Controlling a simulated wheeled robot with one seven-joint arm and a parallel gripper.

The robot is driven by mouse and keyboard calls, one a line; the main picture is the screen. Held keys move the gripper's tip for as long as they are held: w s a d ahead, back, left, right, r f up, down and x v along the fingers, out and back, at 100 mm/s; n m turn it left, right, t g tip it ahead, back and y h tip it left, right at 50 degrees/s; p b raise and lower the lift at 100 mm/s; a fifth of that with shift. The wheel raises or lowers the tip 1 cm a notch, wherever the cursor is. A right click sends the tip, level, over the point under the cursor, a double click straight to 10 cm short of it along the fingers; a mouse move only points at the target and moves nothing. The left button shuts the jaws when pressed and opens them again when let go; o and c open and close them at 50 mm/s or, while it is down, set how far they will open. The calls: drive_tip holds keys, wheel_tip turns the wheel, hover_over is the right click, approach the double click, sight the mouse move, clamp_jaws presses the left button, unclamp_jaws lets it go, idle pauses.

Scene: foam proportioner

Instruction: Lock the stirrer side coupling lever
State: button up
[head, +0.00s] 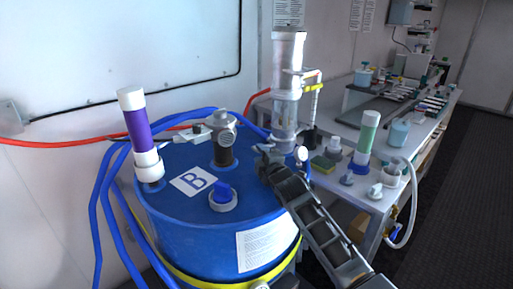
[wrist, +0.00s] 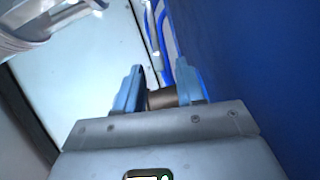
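A blue drum (head: 200,215) marked B stands in the head view. On its top is a metal coupling (head: 222,122) on a dark cylindrical body (head: 222,152), with a pale lever-like part (head: 192,135) at its left. I cannot tell for sure which part is the stirrer side coupling lever. My gripper (head: 266,158) is over the drum's right rear, right of the coupling and by the foot of a tall clear cylinder (head: 286,85). In the wrist view my gripper (wrist: 160,82) has its fingers apart. A brown cylindrical piece (wrist: 162,98) shows between them; contact is unclear.
The right floor is clear.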

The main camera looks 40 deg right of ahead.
drive_tip(key=shift+x, duration=2.9)
drive_tip(key=shift+c, duration=0.3)
clamp_jaws()
